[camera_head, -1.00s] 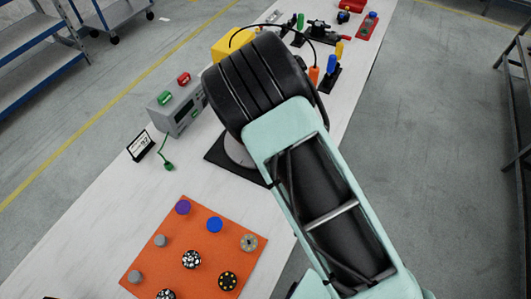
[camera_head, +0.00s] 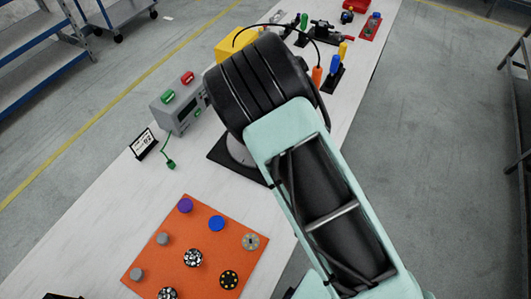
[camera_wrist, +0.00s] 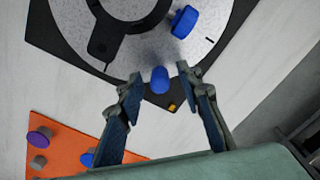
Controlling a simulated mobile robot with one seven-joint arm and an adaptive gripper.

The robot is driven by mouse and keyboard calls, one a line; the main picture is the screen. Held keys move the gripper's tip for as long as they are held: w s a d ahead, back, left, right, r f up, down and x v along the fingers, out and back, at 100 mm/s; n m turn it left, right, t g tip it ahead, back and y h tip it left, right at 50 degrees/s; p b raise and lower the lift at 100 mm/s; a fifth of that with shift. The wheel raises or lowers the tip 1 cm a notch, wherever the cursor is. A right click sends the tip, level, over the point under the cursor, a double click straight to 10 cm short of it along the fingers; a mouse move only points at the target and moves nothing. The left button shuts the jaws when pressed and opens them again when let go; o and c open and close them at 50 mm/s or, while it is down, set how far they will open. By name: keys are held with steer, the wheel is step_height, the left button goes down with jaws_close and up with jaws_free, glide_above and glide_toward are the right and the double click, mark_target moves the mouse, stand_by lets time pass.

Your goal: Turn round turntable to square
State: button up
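The round turntable is a pale grey disc (camera_wrist: 150,55) on a dark square base plate (camera_wrist: 50,35), seen in the wrist view. A blue upright peg (camera_wrist: 160,80) is at the disc's near edge, and a blue knob (camera_wrist: 184,21) is farther back. A dark part covers the disc's middle. A small yellow mark (camera_wrist: 171,107) lies on the base plate near the peg. In the head view my arm hides most of the disc (camera_head: 238,150) and base plate (camera_head: 226,163). My gripper (camera_wrist: 159,75) is open, its fingertips either side of the peg with gaps.
An orange board (camera_head: 215,255) with several knobs lies at the front left. A grey box with buttons (camera_head: 178,107), a small sign (camera_head: 143,143) and a yellow box (camera_head: 237,45) stand near the turntable. Several coloured handles are at the back.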

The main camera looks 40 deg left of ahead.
step_height(320, 180, up, 12)
stand_by(0.6)
stand_by(0.4)
